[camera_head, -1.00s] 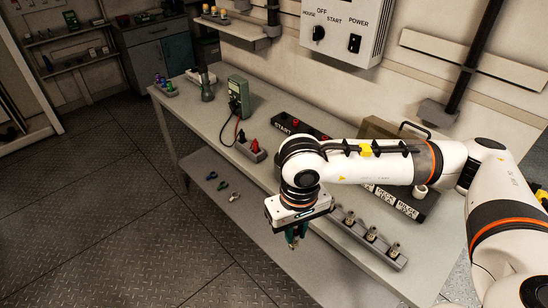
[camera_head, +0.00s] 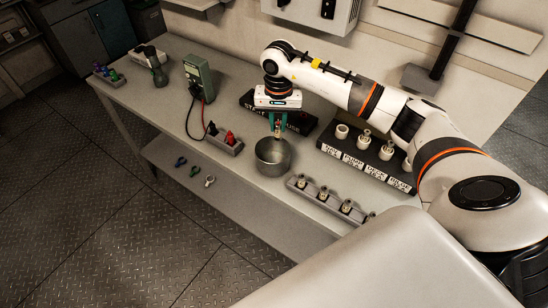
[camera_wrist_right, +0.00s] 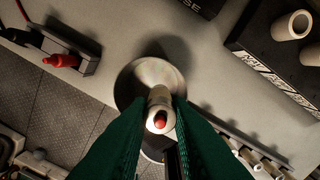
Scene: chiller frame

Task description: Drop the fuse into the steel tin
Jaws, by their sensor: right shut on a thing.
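The steel tin (camera_head: 273,157) is a round, open metal pot on the grey bench, near its front edge. My right gripper (camera_head: 278,126) is above the tin with its green fingers pointing down. It is shut on the fuse (camera_head: 277,130), a small pale cylinder. In the right wrist view the fuse (camera_wrist_right: 158,108), with a red spot on its end, sits between the green fingers, and the tin (camera_wrist_right: 135,85) lies beyond it. The fuse hides part of the tin's inside. My left gripper is not in view.
A strip with several fuse-like pieces (camera_head: 330,198) lies right of the tin, and a labelled black block (camera_head: 365,158) stands behind it. A green meter (camera_head: 198,75) with red and black probes stands to the left. A dark START box (camera_head: 299,122) lies behind the gripper.

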